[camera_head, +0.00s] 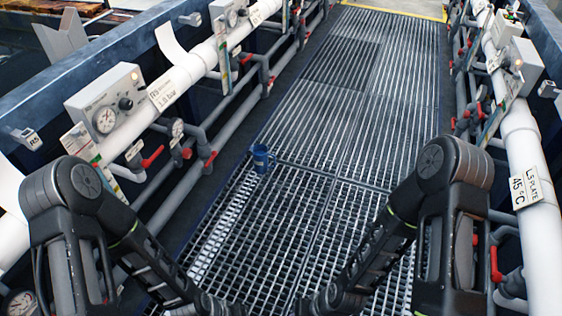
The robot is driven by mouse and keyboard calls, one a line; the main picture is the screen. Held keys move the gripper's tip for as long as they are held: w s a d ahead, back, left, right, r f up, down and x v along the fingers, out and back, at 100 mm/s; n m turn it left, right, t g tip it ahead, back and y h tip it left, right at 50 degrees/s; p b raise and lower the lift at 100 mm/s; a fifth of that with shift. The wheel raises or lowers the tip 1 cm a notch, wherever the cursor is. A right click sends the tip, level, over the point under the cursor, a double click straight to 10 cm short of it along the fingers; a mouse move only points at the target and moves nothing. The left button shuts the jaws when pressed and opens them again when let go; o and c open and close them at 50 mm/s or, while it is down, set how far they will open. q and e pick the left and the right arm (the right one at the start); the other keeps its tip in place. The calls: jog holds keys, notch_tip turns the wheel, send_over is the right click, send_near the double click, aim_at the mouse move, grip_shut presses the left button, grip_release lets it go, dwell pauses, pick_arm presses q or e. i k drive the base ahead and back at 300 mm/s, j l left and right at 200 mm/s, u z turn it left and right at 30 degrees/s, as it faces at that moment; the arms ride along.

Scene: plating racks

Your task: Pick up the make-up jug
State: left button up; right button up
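A small blue jug (261,158) with a handle stands upright on the floor grating, left of the middle of the view, near the pipes on the left. Both of my arms reach down toward the bottom edge of the picture. The grippers at their ends are cut off below the frame, so I cannot see either one or what it holds. No gripper shows near the jug.
The metal grating (330,130) forms a walkway with clear room ahead. Pipes with red valve handles, gauges and white pipes (195,65) line the left side. A similar pipe run (524,150) lines the right side. Blue tank walls stand behind both.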

aim_at(260, 152)
jog(key=u, duration=0.45)
jog(key=i+l+u, duration=0.75)
jog(key=l+u, duration=0.2)
jog(key=i+l, duration=0.15)
jog(key=l, duration=0.2)
jog(key=i+l, duration=0.2)
jog(key=l, duration=0.2)
jog(key=i+l+u, duration=0.1)
jog(key=l, duration=0.25)
jog(key=i+l, duration=0.2)
jog(key=l, duration=0.2)
jog(key=i+l, duration=0.15)
jog(key=l, duration=0.2)
jog(key=u, duration=0.05)
